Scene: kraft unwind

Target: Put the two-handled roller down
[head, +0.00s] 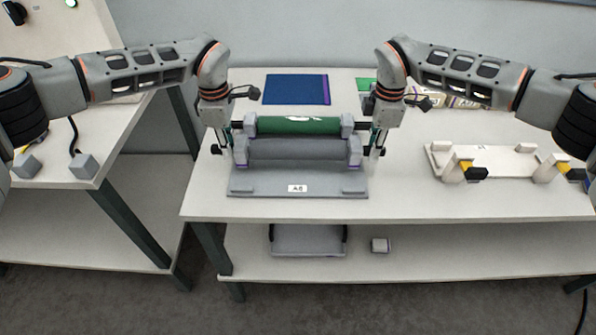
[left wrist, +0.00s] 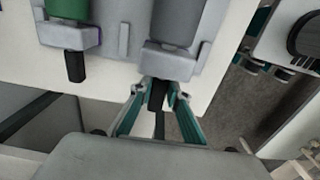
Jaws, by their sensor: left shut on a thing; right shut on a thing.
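The two-handled roller (head: 298,151) is dark grey with black end handles. It lies level at the grey stand (head: 250,187) with a white label on its front; I cannot tell whether its ends rest fully in the stand's blocks. A green roll (head: 298,126) lies parallel just behind it. My left gripper (head: 227,151) is shut on the roller's left handle. In the left wrist view this black handle (left wrist: 156,96) sits between the fingers, beside a grey end block (left wrist: 168,62). My right gripper (head: 376,152) is shut on the right handle, which is partly hidden.
A white rack (head: 480,162) with yellow and black parts stands on the table at right. A blue sheet (head: 294,89) lies behind the stand. A gap separates the left table (head: 120,125).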

